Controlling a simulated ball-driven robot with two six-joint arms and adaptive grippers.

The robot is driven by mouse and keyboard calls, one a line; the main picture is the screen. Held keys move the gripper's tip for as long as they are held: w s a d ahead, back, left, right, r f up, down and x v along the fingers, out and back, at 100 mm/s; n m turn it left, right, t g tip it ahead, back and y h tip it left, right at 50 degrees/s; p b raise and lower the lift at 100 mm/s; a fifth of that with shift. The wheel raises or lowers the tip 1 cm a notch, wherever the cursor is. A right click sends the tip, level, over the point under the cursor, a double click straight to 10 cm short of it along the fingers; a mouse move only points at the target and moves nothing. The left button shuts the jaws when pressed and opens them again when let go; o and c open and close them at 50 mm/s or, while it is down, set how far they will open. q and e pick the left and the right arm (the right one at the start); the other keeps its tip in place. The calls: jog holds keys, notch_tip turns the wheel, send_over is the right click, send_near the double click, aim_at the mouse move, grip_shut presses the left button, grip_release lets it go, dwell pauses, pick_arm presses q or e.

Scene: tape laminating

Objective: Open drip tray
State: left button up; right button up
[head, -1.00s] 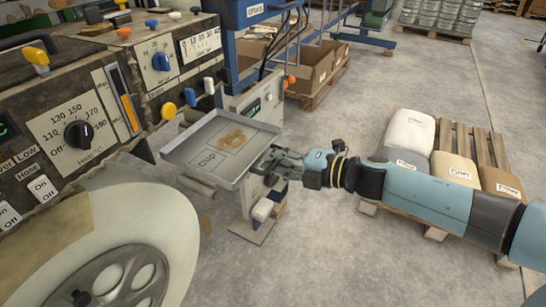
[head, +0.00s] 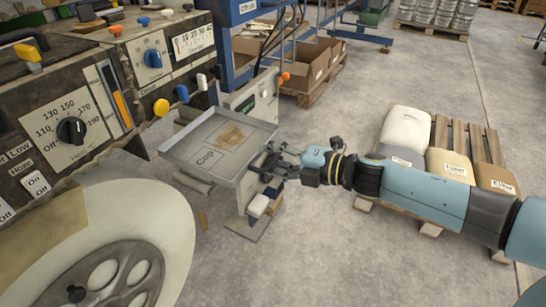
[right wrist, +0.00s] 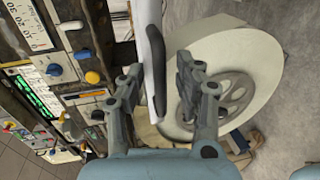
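The drip tray (head: 192,146) is a shallow grey metal tray marked "CUP" with a brown stain on its floor. It sits level beside the machine in the head view. My right gripper (head: 262,168) is at the tray's right edge. In the right wrist view, the tray shows edge-on as a pale strip (right wrist: 151,25) with a dark handle. It lies between the spread fingers of my right gripper (right wrist: 157,78), with gaps visible on both sides. My left gripper is not in view.
The dark machine panel (head: 90,95) with knobs and levers stands left of the tray. A large pale reel (head: 120,250) fills the lower left. Sacks on a pallet (head: 470,140) lie to the right.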

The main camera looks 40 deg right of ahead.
jog(key=v, duration=1.2)
jog(key=shift+w, duration=0.1)
jog(key=s+f+m+g+h, duration=0.2)
jog(key=s+f+m, duration=0.15)
jog(key=f, duration=0.55)
jog(key=s+f+m+g+h, duration=0.1)
jog(key=s+f+m+h, duration=0.15)
jog(key=f+m, duration=0.4)
jog(key=s+f+m+g+h, duration=0.2)
jog(key=s+f+m, duration=0.1)
jog(key=f, duration=0.7)
jog(key=s+a+f+m+g, duration=0.3)
jog(key=s+f, duration=0.3)
jog(key=s, duration=0.6)
jog(key=s+a+f+m+g, duration=0.2)
jog(key=s+f+m+g, duration=0.3)
jog(key=s, duration=0.6)
jog(key=shift+s+a+f+m+g, duration=0.35)
jog(key=shift+f+m, duration=0.35)
jog(key=shift+f, duration=0.3)
